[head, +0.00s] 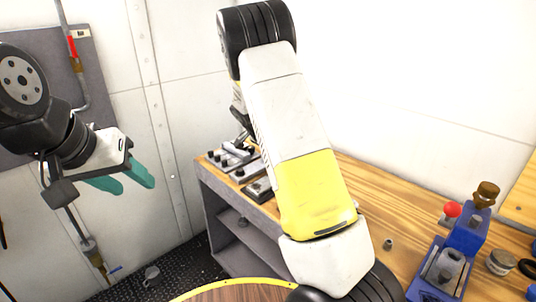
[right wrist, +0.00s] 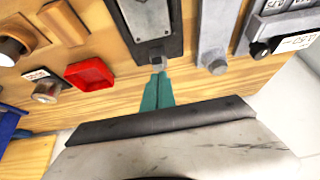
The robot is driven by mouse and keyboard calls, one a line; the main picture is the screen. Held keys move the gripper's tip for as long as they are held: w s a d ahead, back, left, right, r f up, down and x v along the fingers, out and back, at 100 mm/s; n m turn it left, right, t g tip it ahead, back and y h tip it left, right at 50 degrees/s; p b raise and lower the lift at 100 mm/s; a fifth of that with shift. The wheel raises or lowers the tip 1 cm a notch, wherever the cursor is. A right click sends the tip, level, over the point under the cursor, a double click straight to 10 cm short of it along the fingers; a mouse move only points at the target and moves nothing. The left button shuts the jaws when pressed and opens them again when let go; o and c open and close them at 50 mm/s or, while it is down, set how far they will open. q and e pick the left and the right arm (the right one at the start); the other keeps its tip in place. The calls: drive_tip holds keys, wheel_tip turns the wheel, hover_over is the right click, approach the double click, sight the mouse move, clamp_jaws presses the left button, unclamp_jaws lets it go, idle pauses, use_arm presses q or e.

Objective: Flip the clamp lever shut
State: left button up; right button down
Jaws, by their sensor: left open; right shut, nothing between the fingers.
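I cannot make out for certain which part is the clamp lever. In the right wrist view, a black-edged fixture with a pale metal block (right wrist: 150,18) lies on the wooden bench. My right gripper (right wrist: 159,74) has its teal fingers together and empty, close to the small metal end piece (right wrist: 157,56) of this fixture. I cannot tell whether they touch. A grey metal bar (right wrist: 213,38) lies just right of it. In the head view my right arm hides most of this spot. My left gripper (head: 124,179) is open and empty, left of the bench.
The bench (head: 390,205) also holds a blue fixture (head: 465,238) with a red ball knob (head: 452,209). A red tray (right wrist: 91,74) and a labelled device (right wrist: 285,30) flank the right gripper. Pipes (head: 78,50) run along the left wall panel.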

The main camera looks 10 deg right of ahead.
drive_tip(key=shift+s+a+f+h, duration=0.15)
drive_tip(key=shift+a+f+h, duration=0.05)
drive_tip(key=shift+a+h, duration=0.1)
drive_tip(key=shift+s+a+f, duration=0.2)
drive_tip(key=shift+a+f, duration=0.05)
drive_tip(key=shift+s+a+f+t, duration=0.15)
drive_tip(key=shift+a+f+t, duration=0.05)
drive_tip(key=shift+a+t, duration=0.1)
drive_tip(key=shift+s+a+f+h, duration=0.15)
drive_tip(key=shift+a+f+h, duration=0.1)
drive_tip(key=shift+h, duration=0.45)
drive_tip(key=shift+s+a+f, duration=0.25)
drive_tip(key=shift+a+f, duration=0.1)
drive_tip(key=shift+f, duration=0.3)
drive_tip(key=shift+s+a+f, duration=0.2)
drive_tip(key=shift+a+f, duration=0.15)
drive_tip(key=shift+f, duration=0.25)
drive_tip(key=shift+s+a+f, duration=0.1)
drive_tip(key=shift+a+f, duration=0.05)
drive_tip(key=shift+f, duration=0.3)
drive_tip(key=shift+s+f, duration=0.15)
drive_tip(key=shift+f, duration=0.05)
